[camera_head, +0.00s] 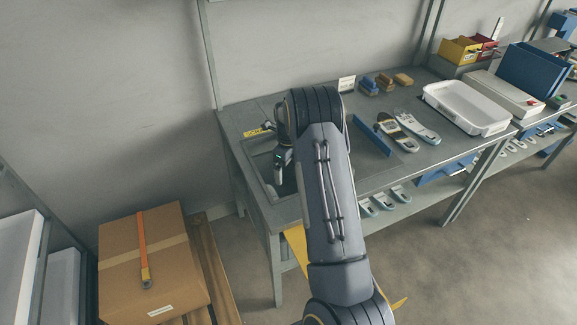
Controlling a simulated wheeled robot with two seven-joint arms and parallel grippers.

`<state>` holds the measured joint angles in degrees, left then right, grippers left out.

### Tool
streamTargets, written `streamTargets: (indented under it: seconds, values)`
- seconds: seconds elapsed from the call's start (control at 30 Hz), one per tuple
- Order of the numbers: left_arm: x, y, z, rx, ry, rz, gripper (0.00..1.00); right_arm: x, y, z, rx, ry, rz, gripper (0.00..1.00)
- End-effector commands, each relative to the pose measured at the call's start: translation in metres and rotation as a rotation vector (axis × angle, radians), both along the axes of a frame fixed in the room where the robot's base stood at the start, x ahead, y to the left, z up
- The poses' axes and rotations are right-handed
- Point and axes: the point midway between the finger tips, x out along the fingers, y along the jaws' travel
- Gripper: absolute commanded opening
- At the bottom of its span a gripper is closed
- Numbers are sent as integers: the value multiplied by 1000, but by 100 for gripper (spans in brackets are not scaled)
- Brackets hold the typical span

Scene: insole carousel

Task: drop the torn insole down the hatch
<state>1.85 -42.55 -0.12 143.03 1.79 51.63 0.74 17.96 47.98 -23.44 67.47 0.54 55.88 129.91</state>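My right gripper (281,170) points down at the left end of the grey workbench, over a recessed opening that looks like the hatch (262,162). My forearm and wrist hide part of both. The fingers are small and dark, so I cannot tell whether they are open or hold anything. A yellow label (256,132) lies by the opening's back edge. A dark-and-tan insole (397,133) and a pale grey insole (417,127) lie on the bench to the right. I cannot make out a torn insole. My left gripper is not in view.
A blue bar (371,136) lies left of the insoles. Small blocks (385,83) and a white card stand behind. A white tray (467,108) is further right. Several insoles (383,201) lie on a lower shelf. A cardboard box (152,262) stands at lower left.

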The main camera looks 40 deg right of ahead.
Motion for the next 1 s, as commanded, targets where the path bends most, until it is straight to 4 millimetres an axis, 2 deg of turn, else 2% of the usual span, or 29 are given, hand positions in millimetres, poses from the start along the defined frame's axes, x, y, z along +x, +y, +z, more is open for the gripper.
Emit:
streamTargets:
  seconds: [0.2, 0.33, 0.73, 1.0]
  values:
    - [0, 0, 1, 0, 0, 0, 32, 0, 0, 1, 0, 0, 0, 100]
    - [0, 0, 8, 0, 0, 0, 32, 0, 0, 11, 0, -1, 0, 100]
    - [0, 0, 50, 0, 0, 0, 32, 0, 0, 75, -1, -1, 1, 100]
    - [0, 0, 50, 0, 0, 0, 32, 0, 0, 78, 0, 0, 0, 100]
